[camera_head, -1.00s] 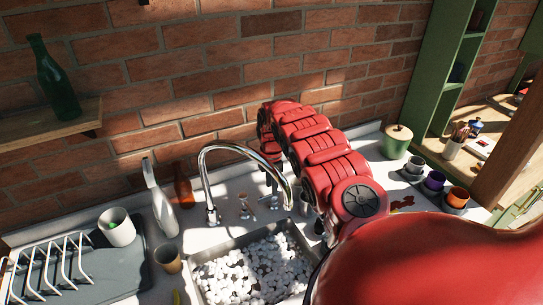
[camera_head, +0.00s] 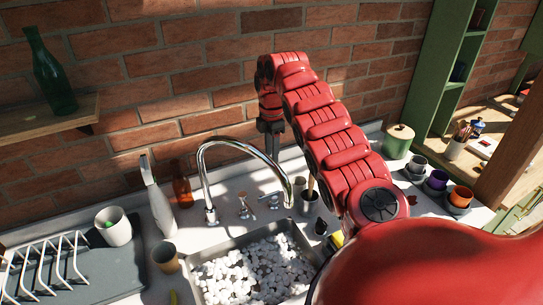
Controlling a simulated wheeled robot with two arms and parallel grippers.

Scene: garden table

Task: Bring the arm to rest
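My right arm (camera_head: 335,140) comes in from the lower right and arches up over the counter behind the sink. Its gripper (camera_head: 273,150) hangs down at the far end, near the brick wall and behind the faucet. The fingers are small and seen edge-on, so I cannot tell whether they are open or shut. I see nothing held in them. My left gripper is not in view.
A curved faucet (camera_head: 205,175) stands left of the gripper, behind a sink (camera_head: 195,272) full of white pieces. A white bottle (camera_head: 160,205), a brown bottle (camera_head: 182,188) and a dish rack (camera_head: 45,265) stand left. A lidded green canister (camera_head: 398,142) and cups (camera_head: 460,197) stand right.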

